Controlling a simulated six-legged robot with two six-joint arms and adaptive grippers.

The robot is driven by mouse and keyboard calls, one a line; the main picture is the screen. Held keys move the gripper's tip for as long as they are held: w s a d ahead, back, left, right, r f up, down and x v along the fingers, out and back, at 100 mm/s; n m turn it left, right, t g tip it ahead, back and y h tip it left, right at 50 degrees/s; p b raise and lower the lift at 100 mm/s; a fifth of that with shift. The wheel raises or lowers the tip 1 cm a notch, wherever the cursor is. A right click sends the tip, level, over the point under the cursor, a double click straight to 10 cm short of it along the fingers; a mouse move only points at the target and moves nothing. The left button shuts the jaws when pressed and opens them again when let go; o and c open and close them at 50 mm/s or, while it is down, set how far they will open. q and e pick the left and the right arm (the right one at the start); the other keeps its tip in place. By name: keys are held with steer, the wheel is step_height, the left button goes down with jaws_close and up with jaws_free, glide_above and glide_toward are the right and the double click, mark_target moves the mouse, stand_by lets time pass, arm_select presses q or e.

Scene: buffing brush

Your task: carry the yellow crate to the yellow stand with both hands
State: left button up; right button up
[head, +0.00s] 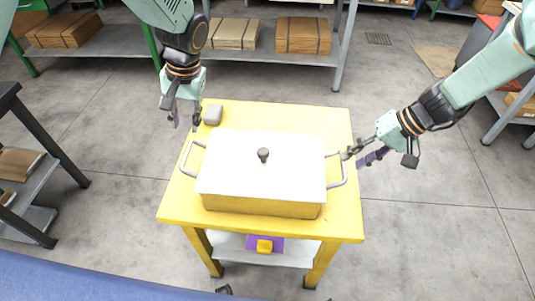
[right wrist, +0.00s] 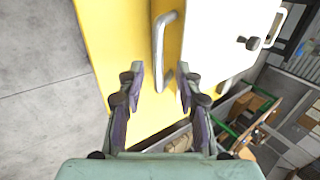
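The yellow crate (head: 262,206) has a white lid with a dark knob and rests on a yellow table-like stand (head: 335,120). It carries a grey handle at its left (head: 186,160) and right (head: 340,178) ends. My left gripper (head: 185,122) hangs open and empty, above and beyond the left handle, apart from it. My right gripper (head: 355,158) is beside the right handle. In the right wrist view the open right gripper (right wrist: 158,82) has the crate's grey handle (right wrist: 160,45) ahead of and between its fingertips; whether they touch is unclear.
A yellow item (head: 264,246) on a purple patch sits on the lower shelf. Shelves with cardboard boxes (head: 303,35) stand behind, and a dark rack (head: 30,180) at left.

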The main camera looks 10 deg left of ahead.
steer(key=v, duration=0.7)
arm_select(q)
steer(key=shift+s+r, duration=0.2)
steer(key=shift+s, duration=0.05)
arm_select(e)
steer(key=shift+s, duration=0.25)
arm_select(q)
steer(key=shift+f, duration=0.15)
arm_select(e)
steer(key=shift+f, duration=0.1)
